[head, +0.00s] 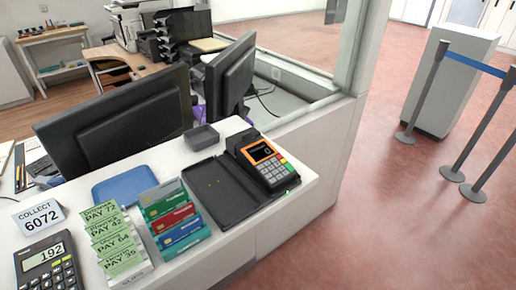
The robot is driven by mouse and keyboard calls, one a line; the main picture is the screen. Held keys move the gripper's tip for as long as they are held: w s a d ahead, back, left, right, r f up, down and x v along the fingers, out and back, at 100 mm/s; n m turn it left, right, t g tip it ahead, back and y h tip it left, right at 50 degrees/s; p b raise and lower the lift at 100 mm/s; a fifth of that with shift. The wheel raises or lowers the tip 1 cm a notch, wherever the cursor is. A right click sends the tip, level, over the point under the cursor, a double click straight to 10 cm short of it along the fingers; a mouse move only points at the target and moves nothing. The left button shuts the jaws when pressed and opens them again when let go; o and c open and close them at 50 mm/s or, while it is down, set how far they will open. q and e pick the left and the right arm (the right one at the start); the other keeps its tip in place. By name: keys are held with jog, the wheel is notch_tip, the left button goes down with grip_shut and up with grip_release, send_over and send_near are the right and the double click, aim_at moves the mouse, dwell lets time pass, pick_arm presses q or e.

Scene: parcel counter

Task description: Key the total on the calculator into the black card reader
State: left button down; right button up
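The grey calculator (50,268) lies at the counter's lower left, cut off by the bottom edge. Its display (43,253) reads 192. The black card reader (265,162) stands at the right end of the counter. Its small screen has an orange frame and seems to show 0. Its keypad has pale keys and a few coloured ones, green among them. Neither of my grippers is in view.
A "COLLECT 6072" sign (39,217), green PAY slips (114,240) and a rack of coloured cards (175,218) stand between calculator and reader. A black open folder-like tray (219,192) adjoins the reader. A blue tray (124,187) and monitors (120,112) are behind.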

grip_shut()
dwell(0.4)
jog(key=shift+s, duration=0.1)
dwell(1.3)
